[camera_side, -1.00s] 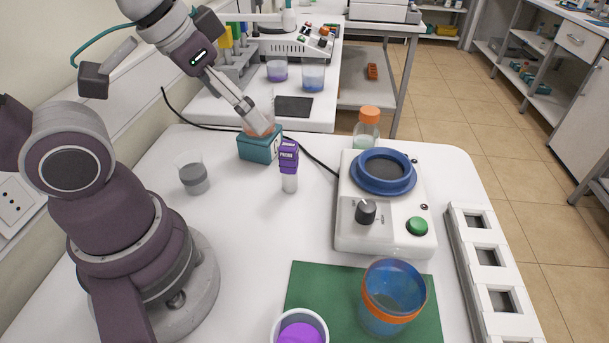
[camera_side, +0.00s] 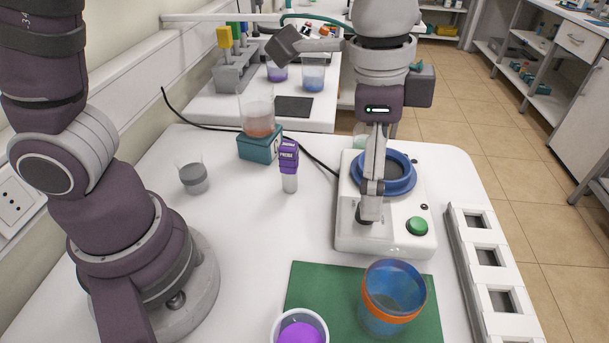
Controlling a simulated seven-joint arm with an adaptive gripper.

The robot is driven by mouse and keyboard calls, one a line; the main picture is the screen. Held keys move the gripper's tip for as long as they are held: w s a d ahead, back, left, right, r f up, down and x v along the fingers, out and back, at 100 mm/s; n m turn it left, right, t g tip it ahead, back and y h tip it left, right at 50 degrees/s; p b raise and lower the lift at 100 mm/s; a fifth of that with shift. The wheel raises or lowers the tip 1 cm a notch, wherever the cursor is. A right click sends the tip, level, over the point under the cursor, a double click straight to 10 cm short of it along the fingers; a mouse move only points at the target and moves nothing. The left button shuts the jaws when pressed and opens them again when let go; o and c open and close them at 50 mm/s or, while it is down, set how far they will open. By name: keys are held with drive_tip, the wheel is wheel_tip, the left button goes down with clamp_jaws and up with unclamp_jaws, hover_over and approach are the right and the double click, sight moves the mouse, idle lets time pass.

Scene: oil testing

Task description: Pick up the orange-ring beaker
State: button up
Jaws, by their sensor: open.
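The orange-ring beaker (camera_side: 392,302) is a clear bluish glass with an orange band around it. It stands upright on the green mat (camera_side: 318,285) at the front. My gripper (camera_side: 371,212) points down over the white hotplate device, behind and a little left of the beaker, apart from it. It appears empty, seen nearly edge-on, and it hides part of the device's knob and blue ring.
The white device (camera_side: 403,238) has a blue ring (camera_side: 402,178) and a green button (camera_side: 417,226). A cup of purple liquid (camera_side: 300,329) stands left of the beaker. A white rack (camera_side: 487,270) is at the right. A purple-capped vial (camera_side: 289,165) stands mid-table, with clear table left of the mat.

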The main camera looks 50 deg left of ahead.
drive_tip(key=s+d+f+m+g, duration=0.1)
drive_tip(key=d+f+m, duration=0.25)
drive_tip(key=d, duration=0.25)
approach(389, 290)
drive_tip(key=shift+y, duration=0.3)
drive_tip(key=s+f, duration=0.1)
drive_tip(key=d+f, duration=0.1)
drive_tip(key=f, duration=0.1)
drive_tip(key=s+f, duration=0.1)
drive_tip(key=f, duration=0.1)
drive_tip(key=shift+s+d, duration=0.25)
drive_tip(key=shift+s, duration=0.1)
drive_tip(key=c, duration=1.2)
drive_tip(key=shift+r, duration=0.1)
drive_tip(key=shift+c, duration=0.2)
